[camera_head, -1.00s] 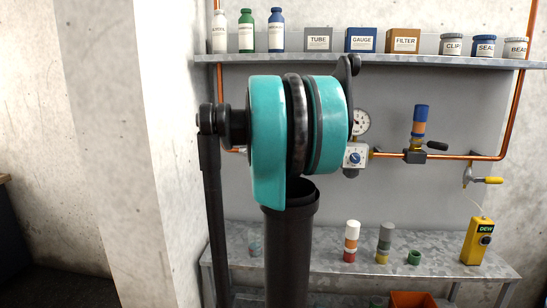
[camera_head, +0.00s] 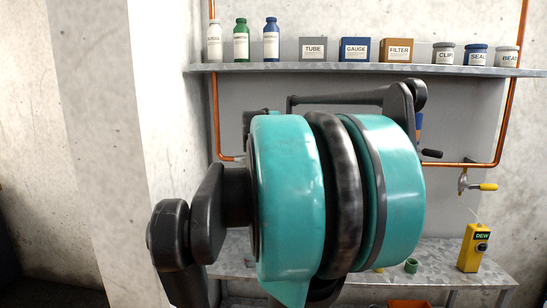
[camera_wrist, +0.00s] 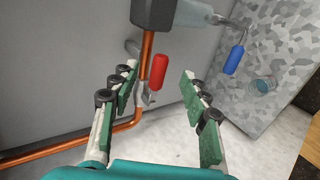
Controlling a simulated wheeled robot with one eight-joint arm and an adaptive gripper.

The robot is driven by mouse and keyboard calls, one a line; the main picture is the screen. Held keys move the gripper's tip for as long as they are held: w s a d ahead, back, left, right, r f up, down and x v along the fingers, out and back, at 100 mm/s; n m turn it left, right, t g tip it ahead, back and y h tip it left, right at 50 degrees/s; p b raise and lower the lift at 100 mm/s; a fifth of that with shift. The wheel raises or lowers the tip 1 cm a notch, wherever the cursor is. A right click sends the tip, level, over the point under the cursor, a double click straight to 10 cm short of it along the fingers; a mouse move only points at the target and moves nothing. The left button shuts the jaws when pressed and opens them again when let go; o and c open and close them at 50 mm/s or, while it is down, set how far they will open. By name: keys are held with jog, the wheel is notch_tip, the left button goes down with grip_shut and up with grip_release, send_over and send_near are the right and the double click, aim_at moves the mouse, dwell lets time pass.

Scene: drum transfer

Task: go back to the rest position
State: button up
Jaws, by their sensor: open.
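My gripper (camera_wrist: 159,78) is open in the wrist view. Its two green-padded fingers stand wide apart and hold nothing. Behind the gap between them is a red valve handle (camera_wrist: 158,73) by a copper pipe; I cannot tell how far off it is. In the head view my teal and black arm fills the middle, and my gripper itself does not show there.
A shelf (camera_head: 240,69) holds bottles, boxes and tins. A copper pipe (camera_head: 505,110) with a yellow-handled valve (camera_head: 478,186) runs along the wall. The lower bench (camera_head: 440,262) bears a yellow DEW meter (camera_head: 472,248) and a green ring (camera_head: 411,265). My arm hides much of the bench.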

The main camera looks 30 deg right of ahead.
jog(key=shift+s+a+f, duration=0.1)
jog(key=shift+s+a, duration=0.05)
jog(key=s+a+f+m+g+y, duration=0.1)
jog(key=s+a+f+m, duration=0.1)
jog(key=a+f, duration=0.3)
jog(key=s+a+f+m+y, duration=0.1)
jog(key=s+a+f, duration=0.15)
jog(key=f, duration=0.55)
jog(key=s+a+f+m+g+y, duration=0.1)
jog(key=s+a+f+m, duration=0.1)
jog(key=s+a+f, duration=0.3)
jog(key=s+a+f+m+g+y, duration=0.1)
jog(key=s+a+f+m, duration=0.2)
jog(key=s+a+f, duration=0.2)
jog(key=s+a+f+m+g+y, duration=0.2)
jog(key=s+a+f, duration=0.3)
jog(key=s+f, duration=0.4)
notch_tip(320, 180, down, 5)
jog(key=shift+s+a+f+m, duration=0.2)
jog(key=shift+a+m, duration=0.2)
jog(key=shift+m, duration=0.1)
